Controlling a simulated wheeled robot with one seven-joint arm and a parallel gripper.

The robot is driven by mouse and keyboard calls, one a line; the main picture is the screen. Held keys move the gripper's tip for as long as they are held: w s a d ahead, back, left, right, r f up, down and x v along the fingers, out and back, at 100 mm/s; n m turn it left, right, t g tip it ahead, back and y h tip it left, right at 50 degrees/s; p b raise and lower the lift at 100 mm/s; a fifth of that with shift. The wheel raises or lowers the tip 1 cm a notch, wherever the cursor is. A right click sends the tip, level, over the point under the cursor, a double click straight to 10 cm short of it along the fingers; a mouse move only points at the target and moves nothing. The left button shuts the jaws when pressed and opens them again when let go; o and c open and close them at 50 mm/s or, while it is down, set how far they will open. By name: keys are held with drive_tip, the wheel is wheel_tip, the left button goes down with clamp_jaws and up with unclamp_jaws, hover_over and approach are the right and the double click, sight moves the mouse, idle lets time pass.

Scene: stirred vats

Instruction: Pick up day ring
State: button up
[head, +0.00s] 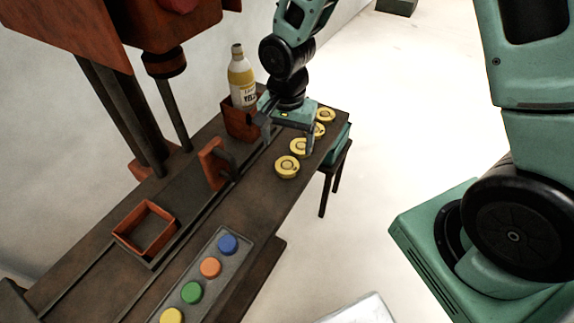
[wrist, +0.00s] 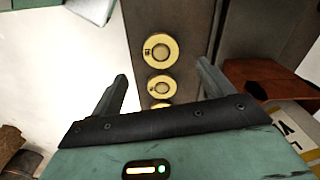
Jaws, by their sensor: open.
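Several round yellow rings stand in a row along the bench's right edge in the head view: a nearest one (head: 287,167), a second (head: 299,147), and others further back (head: 325,115), partly behind my gripper. I cannot read their markings, so I cannot tell which is the day ring. My gripper (head: 288,147) is open and empty above the row. In the wrist view its fingers (wrist: 160,75) are spread on either side of the row. One ring (wrist: 148,51) lies beyond the fingertips, another (wrist: 162,86) shows between the fingers, and a third is partly hidden by the palm.
A yellow-labelled bottle (head: 242,80) stands in a red-brown holder (head: 237,122) left of my gripper. A red-brown upright bracket (head: 212,164), an open square tray (head: 117,235) and a panel of coloured buttons (head: 219,264) are on the bench.

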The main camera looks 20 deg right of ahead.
sight(287, 164)
drive_tip(key=shift+w+f+p, duration=0.1)
drive_tip(key=shift+f+p, duration=0.25)
drive_tip(key=shift+f, duration=3.5)
drive_tip(key=c, duration=1.1)
